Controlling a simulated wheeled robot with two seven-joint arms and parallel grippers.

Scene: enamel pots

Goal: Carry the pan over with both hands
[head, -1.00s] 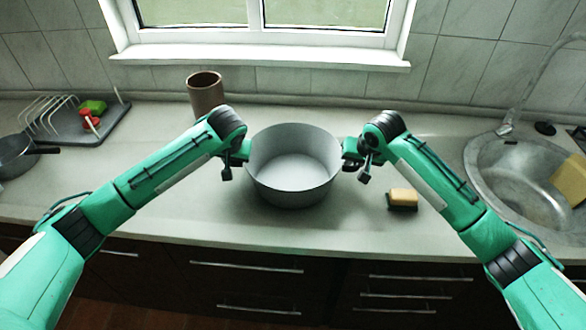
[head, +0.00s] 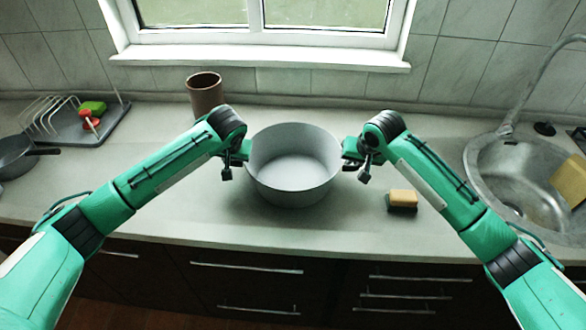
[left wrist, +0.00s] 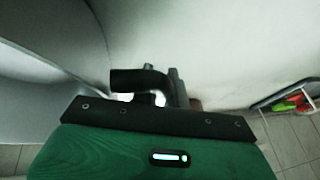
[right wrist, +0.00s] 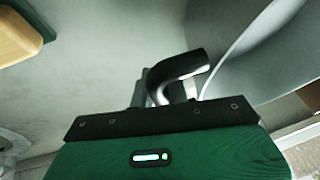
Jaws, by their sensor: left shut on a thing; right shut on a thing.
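The pan (head: 294,190) is a round, empty grey pot in the middle of the counter, level and upright. Its wall also shows in the left wrist view (left wrist: 50,45) and the right wrist view (right wrist: 240,35). My left gripper (head: 243,152) is shut on the dark handle (left wrist: 140,80) at the pan's left side. My right gripper (head: 348,155) is shut on the dark handle (right wrist: 180,68) at its right side. The fingers are mostly hidden in the head view. I cannot tell whether the pan's base touches the counter.
A yellow sponge (head: 402,199) lies right of the pan. The sink (head: 510,165) is at the far right. A brown cup (head: 206,97) stands behind my left arm. A drying rack tray (head: 75,130) and a dark frying pan (head: 14,157) are at the left. Counter in front is clear.

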